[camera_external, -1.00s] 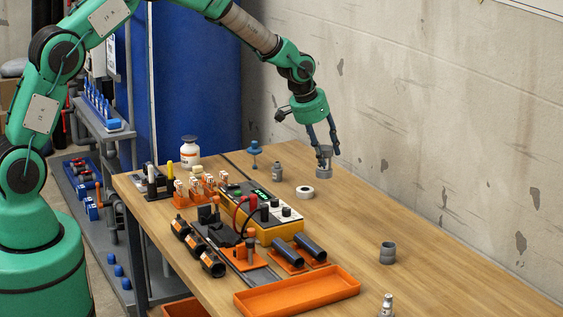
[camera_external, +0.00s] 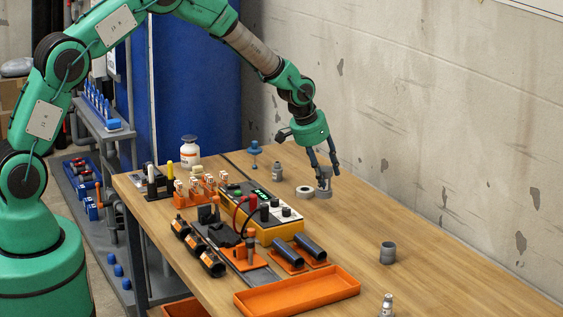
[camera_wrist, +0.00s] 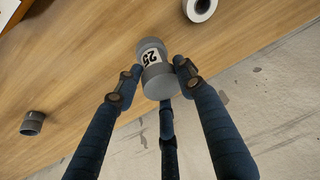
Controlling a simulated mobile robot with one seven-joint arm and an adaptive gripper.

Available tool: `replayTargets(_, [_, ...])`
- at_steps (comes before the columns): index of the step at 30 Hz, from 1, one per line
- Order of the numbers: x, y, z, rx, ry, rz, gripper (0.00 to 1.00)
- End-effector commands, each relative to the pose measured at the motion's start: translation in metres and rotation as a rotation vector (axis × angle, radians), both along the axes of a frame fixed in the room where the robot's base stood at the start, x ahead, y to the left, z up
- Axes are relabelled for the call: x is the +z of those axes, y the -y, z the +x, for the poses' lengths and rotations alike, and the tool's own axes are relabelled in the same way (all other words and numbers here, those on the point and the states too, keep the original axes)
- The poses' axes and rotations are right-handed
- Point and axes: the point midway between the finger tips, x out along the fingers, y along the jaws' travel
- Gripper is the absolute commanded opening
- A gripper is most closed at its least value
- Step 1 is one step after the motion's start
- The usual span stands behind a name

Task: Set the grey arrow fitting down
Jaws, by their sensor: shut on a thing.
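My gripper (camera_external: 322,166) is shut on a grey cylindrical fitting (camera_external: 325,187) over the back right of the wooden table (camera_external: 345,235). In the wrist view the fitting (camera_wrist: 153,68) sits between the fingertips (camera_wrist: 153,75) and bears a white label with dark marks that look like "25"; I cannot make out an arrow. The fitting is at or just above the tabletop, and I cannot tell whether it touches. A second grey fitting (camera_external: 387,253) stands apart, nearer the front right, and shows in the wrist view (camera_wrist: 32,123).
A white ring or roll (camera_external: 304,192) lies close left of the held fitting. A small grey bottle (camera_external: 277,171) stands further left. A yellow meter (camera_external: 262,212) and an orange tray (camera_external: 297,290) are to the left and front. The tabletop right of them is mostly clear.

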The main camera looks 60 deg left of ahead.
Motion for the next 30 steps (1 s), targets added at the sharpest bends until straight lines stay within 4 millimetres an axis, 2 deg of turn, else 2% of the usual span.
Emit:
replayTargets(8, [-0.004,0.0,0.0,0.0,-0.001,0.0,0.11])
replayTargets(18, [-0.036,0.0,0.0,0.0,0.0,0.0,0.11])
replayTargets(30, [-0.039,0.0,0.0,0.0,0.0,0.0,0.11])
